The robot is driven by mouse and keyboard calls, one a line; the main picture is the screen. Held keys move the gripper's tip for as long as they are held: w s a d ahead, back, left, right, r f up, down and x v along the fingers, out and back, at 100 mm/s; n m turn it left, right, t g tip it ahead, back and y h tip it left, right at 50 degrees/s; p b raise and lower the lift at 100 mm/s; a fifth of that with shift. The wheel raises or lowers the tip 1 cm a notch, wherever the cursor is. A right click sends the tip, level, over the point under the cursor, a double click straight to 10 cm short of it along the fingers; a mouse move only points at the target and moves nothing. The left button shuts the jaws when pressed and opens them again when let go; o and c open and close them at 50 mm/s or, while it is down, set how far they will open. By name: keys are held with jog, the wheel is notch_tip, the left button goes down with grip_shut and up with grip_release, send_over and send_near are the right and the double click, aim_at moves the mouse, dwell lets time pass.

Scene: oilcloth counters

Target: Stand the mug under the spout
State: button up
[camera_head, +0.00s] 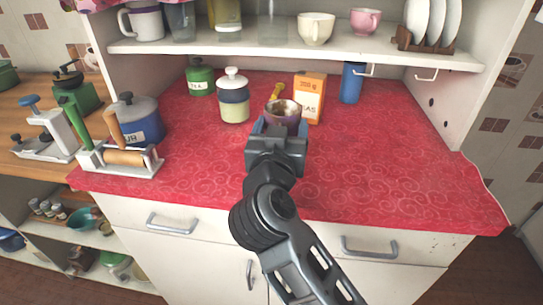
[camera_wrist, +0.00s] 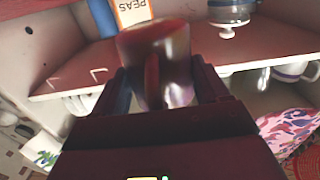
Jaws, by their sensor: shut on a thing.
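A dark reddish-brown, shiny mug (camera_head: 284,116) is in my gripper (camera_head: 279,130) over the red counter, in the head view. In the wrist view the mug (camera_wrist: 178,62) is between the fingers of my gripper (camera_wrist: 163,82), with its handle towards the camera. My gripper is shut on the mug. The mug looks about upright in the head view; whether it touches the counter I cannot tell. I cannot make out a spout in either view.
A cream jar (camera_head: 233,98), an orange box (camera_head: 309,97) and a blue cylinder (camera_head: 352,83) stand behind. A white device with a green lever (camera_head: 118,158) and a blue canister (camera_head: 139,121) stand left. A shelf (camera_head: 250,47) hangs above. The counter's right side is clear.

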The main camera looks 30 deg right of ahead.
jog(key=shift+w+a+f, duration=0.25)
jog(key=shift+a+f, duration=0.4)
jog(key=shift+a, duration=0.3)
jog(key=shift+f+b, duration=0.65)
jog(key=shift+f, duration=1.2)
jog(key=o, duration=1.3)
jog(key=shift+f, duration=0.15)
jog(key=shift+s+a, duration=0.2)
jog(key=shift+s, duration=0.05)
jog(key=v, duration=1.1)
jog(key=shift+s+a, duration=0.1)
jog(key=shift+s, duration=0.1)
